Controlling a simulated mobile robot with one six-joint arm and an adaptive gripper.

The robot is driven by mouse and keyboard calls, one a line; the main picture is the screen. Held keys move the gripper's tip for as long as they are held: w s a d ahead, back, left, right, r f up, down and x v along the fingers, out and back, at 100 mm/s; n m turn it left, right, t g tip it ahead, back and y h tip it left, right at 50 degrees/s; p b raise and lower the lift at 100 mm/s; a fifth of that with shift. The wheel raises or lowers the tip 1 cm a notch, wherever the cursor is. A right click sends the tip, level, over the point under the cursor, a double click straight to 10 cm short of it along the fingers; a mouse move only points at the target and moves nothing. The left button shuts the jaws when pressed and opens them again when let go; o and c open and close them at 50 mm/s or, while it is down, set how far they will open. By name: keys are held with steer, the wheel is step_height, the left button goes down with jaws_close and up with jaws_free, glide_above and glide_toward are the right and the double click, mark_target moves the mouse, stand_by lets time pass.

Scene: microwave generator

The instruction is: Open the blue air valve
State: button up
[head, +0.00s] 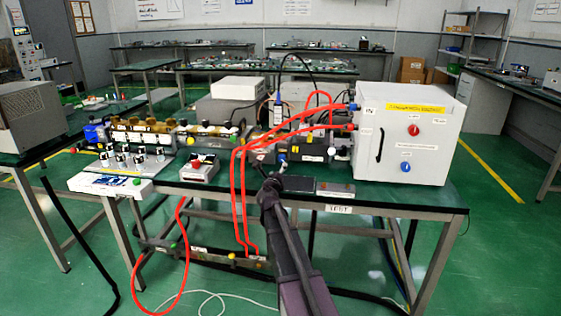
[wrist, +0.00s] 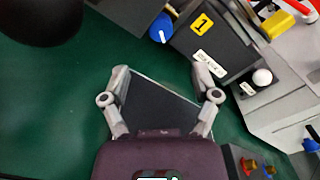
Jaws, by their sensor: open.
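In the wrist view a round blue knob (wrist: 162,27) sits at the top, beside a dark block labelled "1". It lies ahead of my gripper (wrist: 160,70), a little beyond the fingertips and apart from them. My gripper's two fingers are spread with nothing between them but the view of a dark flat plate (wrist: 160,103) below. In the head view my gripper (head: 283,181) is over the front edge of the bench, in front of the equipment. Another blue knob (head: 405,167) is on the white cabinet's front. No label shows which blue knob is the air valve.
The white cabinet (head: 432,140) stands at the bench's right end, with a red knob (head: 413,130). Red hoses (head: 238,190) hang left of my arm. In the wrist view a white ball knob (wrist: 262,77) is to the right. Green bench top (wrist: 60,100) is clear at left.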

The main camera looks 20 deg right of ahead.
mark_target(281, 160)
steer(key=x, duration=0.9)
steer(key=shift+w+d, duration=0.1)
jaws_close()
